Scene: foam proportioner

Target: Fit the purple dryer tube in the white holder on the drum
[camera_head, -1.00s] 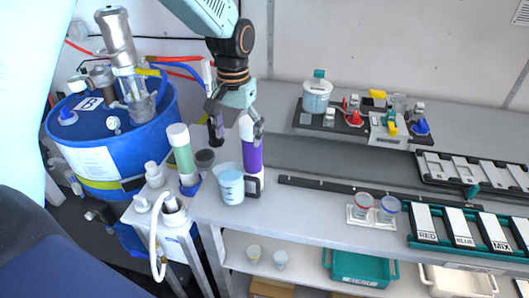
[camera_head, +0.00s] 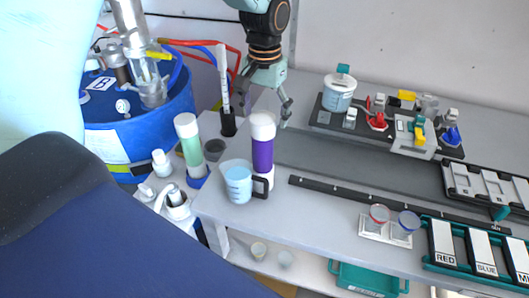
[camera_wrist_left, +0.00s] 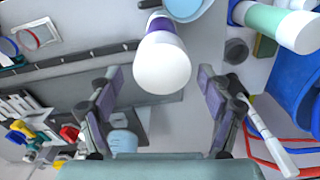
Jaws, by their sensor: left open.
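The purple dryer tube (camera_head: 262,153) with white ends stands upright on the bench, behind the handle of a beaker of blue liquid (camera_head: 238,184). My left gripper (camera_head: 262,98) is open and empty, just above and behind the tube's top. In the left wrist view the tube's white cap (camera_wrist_left: 161,68) shows between and beyond the spread fingers, apart from both. The blue drum (camera_head: 135,125) is at the left, with a clear cylinder and metal fittings on top. I cannot make out the white holder for certain. My right gripper is not in view.
A green tube (camera_head: 189,146) stands left of the purple one. A white rod in a dark cup (camera_head: 228,123) stands close to my left gripper. A black rail (camera_head: 345,194) and small cups lie to the right. Open bench lies behind the rail.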

